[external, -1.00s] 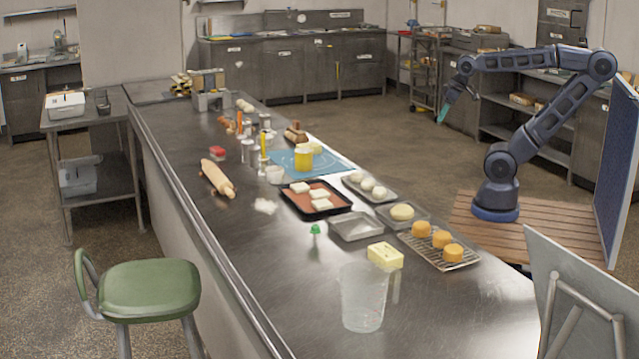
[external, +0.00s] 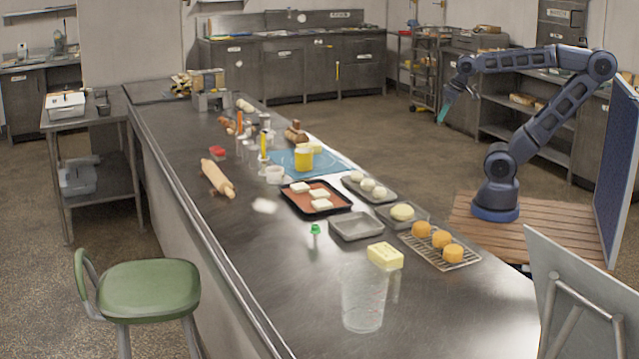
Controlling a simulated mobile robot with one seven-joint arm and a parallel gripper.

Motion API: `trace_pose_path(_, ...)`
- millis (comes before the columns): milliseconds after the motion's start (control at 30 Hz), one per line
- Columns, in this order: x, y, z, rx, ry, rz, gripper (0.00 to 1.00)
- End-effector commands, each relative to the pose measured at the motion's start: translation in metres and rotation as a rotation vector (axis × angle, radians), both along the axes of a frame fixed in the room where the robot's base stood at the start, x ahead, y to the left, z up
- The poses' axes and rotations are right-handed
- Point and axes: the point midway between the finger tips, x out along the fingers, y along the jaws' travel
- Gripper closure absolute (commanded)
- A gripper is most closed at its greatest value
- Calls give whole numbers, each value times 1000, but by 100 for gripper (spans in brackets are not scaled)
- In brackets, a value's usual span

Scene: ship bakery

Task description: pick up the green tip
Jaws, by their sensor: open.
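The green tip (external: 315,229) is a small green piece with a paler lower part. It stands on the steel counter, left of an empty grey metal tray (external: 357,226) and behind a clear measuring jug (external: 363,298). My gripper (external: 442,115) has teal fingers and hangs in the air at the upper right, beyond the counter's right side. It is open, with nothing visible in it, and well apart from the green tip. The gap between its fingers is too small to make out here.
The counter left of the tip is clear.

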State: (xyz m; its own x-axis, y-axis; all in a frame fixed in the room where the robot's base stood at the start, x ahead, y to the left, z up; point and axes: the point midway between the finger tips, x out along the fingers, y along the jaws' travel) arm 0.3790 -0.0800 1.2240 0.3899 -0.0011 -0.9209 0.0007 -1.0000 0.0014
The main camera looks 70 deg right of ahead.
Motion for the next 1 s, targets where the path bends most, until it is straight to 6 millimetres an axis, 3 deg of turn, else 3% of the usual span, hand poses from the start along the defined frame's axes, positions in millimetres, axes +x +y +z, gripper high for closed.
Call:
trace_pose_path(433,0,0,0,0,0,0,36)
trace_pose_path(533,0,0,0,0,0,0,49)
trace_pose_path(800,1,0,1,1,0,1,49)
trace_pose_path(1000,23,11,13,-2,19,35,49)
